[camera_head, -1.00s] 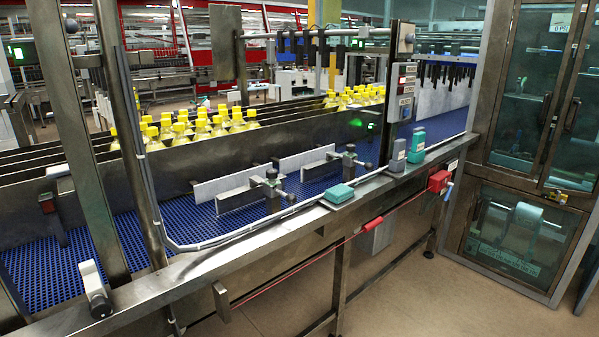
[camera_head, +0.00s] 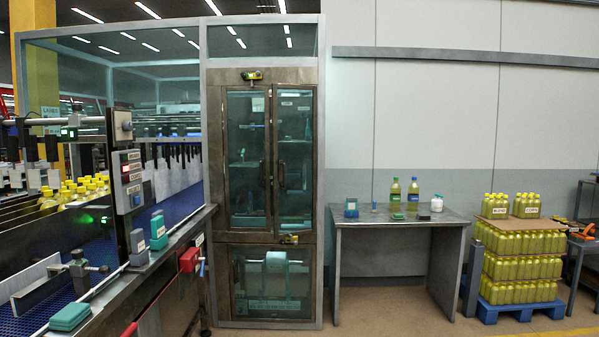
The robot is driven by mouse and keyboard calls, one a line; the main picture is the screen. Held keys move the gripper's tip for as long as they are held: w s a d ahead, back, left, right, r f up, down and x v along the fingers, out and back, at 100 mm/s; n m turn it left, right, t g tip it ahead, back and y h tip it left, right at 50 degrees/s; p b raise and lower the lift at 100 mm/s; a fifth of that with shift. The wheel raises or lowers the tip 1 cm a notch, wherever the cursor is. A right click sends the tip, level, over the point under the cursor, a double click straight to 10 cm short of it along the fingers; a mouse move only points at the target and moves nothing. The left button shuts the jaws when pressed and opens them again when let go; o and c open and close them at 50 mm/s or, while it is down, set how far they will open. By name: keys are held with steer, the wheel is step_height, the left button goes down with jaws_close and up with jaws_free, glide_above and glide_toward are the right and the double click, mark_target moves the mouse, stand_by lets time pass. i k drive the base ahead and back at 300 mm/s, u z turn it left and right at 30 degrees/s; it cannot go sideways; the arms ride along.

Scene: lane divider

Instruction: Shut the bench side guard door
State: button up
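A tall steel guard cabinet (camera_head: 211,180) stands in the middle of the view, beside the conveyor's end. It has two upper glazed doors with dark handles. The left glazed door (camera_head: 246,190) is on the conveyor side. The right glazed door (camera_head: 297,190) is on the bench side and looks about flush with the frame; I cannot tell whether a small gap is left. A lower glazed panel (camera_head: 272,282) is below them. A yellow and dark fitting (camera_head: 290,239) sits under the right door. A grey bench (camera_head: 400,221) stands right of the cabinet. My gripper is not in view.
The conveyor with its steel rail (camera_head: 165,252), red box (camera_head: 188,260) and teal blocks fills the left. Bottles stand on the bench. A blue pallet (camera_head: 520,309) of bottles is further right. The floor before cabinet and bench looks clear.

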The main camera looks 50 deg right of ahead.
mark_target(296, 163)
steer(key=u, duration=1.25)
steer(key=k, duration=0.1)
steer(key=z, duration=2.8)
steer(key=i, duration=2.15)
steer(key=u, duration=0.6)
